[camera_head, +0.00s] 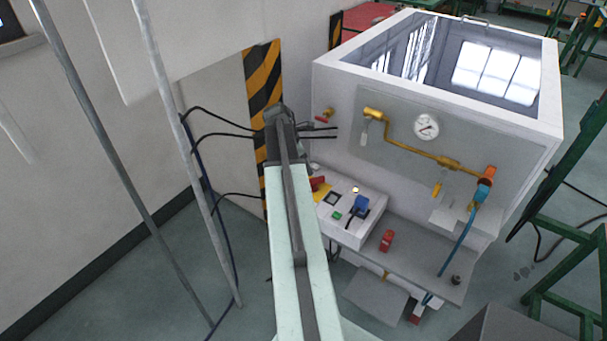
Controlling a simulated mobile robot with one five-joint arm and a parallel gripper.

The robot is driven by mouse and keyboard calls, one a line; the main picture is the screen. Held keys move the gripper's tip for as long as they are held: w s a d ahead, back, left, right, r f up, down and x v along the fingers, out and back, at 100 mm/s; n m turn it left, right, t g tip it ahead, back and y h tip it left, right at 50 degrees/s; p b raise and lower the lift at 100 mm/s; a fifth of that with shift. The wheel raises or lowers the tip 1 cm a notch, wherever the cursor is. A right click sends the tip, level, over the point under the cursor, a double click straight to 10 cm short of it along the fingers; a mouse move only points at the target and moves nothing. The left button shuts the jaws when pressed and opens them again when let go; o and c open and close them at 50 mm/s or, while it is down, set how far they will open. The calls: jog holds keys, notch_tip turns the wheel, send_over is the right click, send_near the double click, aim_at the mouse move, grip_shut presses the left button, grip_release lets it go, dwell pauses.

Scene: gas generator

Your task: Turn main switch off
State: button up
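The main switch appears to be the red handle (317,183) on a yellow plate (322,193). It sits at the left end of the white control box (343,226) on the generator's front, just right of my arm, which may cover part of it. The handle's exact setting is too small to read. My arm reaches up the middle of the view, and my gripper (283,128) is at its dark far end. In the picture it is above and left of the switch and apart from it.
The white generator cabinet (540,135) carries a gauge (426,126) and yellow pipe (410,149). A shelf (415,255) holds a red item (387,241). A striped pillar (262,80), cables and metal poles (178,130) stand left. Green frames (560,270) stand right.

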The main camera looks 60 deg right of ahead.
aim_at(313, 179)
jog(key=b+x, duration=0.7)
jog(key=x, duration=0.1)
jog(key=shift+w+a, duration=0.15)
jog(key=shift+r, duration=0.1)
grip_shut()
dwell(1.1)
